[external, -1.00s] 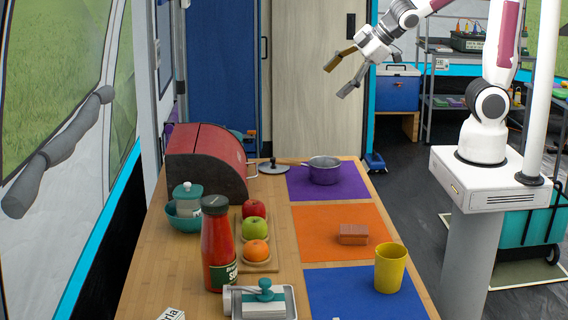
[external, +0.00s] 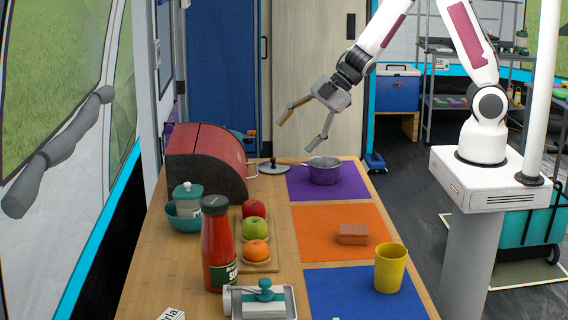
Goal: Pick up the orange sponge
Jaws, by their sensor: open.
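The orange sponge (external: 353,234) is a small brownish-orange block lying on the orange mat (external: 318,228), toward the mat's right side. My gripper (external: 294,138) is open and empty. Its two fingers are spread wide and point down and to the left. It is in the air at the far end of the table, above and beyond the purple mat, well apart from the sponge. Nothing covers the sponge in this view.
A dark pot (external: 323,171) stands on the purple mat (external: 300,188). A yellow cup (external: 390,268) stands on the blue mat (external: 335,292), close to the sponge. A tall sauce bottle (external: 218,245), fruit on a board (external: 262,266) and a red bread box (external: 207,160) fill the left side.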

